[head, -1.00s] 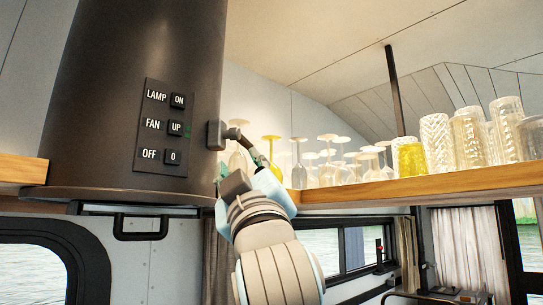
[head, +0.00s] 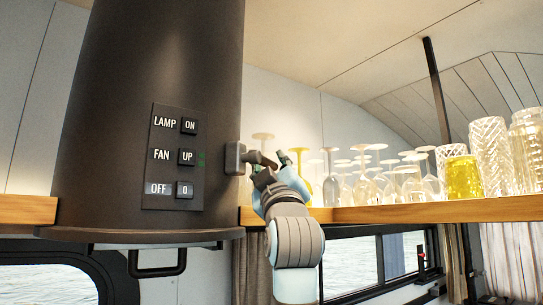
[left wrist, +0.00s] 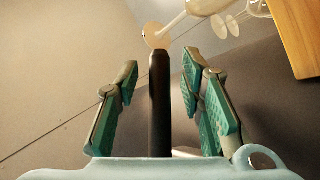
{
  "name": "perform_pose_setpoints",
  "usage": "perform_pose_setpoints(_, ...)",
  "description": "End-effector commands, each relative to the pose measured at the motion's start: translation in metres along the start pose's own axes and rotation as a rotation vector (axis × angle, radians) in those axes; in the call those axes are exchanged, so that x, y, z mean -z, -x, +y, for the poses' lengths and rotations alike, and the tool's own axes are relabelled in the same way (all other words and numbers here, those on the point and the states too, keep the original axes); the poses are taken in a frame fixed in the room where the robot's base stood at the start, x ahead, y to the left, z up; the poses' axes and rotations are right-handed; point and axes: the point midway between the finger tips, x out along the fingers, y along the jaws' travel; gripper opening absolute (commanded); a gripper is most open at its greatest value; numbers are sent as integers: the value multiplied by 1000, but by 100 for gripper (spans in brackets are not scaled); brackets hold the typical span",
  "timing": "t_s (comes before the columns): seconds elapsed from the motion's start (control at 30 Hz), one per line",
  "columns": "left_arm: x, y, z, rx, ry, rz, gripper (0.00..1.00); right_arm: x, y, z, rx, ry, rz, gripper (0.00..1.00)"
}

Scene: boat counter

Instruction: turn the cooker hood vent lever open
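The cooker hood (head: 110,130) is a large dark cylinder on the left in the head view. The vent lever (head: 258,159) sticks out to the right from a dark block on the hood's right side. My left gripper (head: 275,158) is at the lever, its fingertips partly hidden by its own body. In the left wrist view the two green-padded fingers of this gripper (left wrist: 160,78) are spread. The dark bar of the lever (left wrist: 160,105) stands between them, with a visible gap on both sides. My right gripper is in neither view.
A wooden shelf (head: 400,213) runs right from the hood, close behind my left gripper. Stemmed glasses (head: 331,178) and tumblers (head: 489,150) crowd it. A switch panel (head: 173,158) is on the hood's front, a dark handle (head: 158,270) below it. Free air lies below the shelf.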

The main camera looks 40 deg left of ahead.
Motion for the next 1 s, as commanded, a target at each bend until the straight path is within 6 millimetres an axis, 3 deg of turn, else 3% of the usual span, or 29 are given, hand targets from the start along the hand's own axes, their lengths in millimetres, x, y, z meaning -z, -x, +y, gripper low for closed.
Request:
perform_pose_setpoints(0.3,-1,-4,-1,0,0,0,36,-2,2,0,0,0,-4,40)
perform_pose_setpoints(0.53,-1,-4,0,0,0,-1,0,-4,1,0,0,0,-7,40)
perform_pose_setpoints(1.0,4,-3,-4,-4,5,16,0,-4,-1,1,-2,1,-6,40)
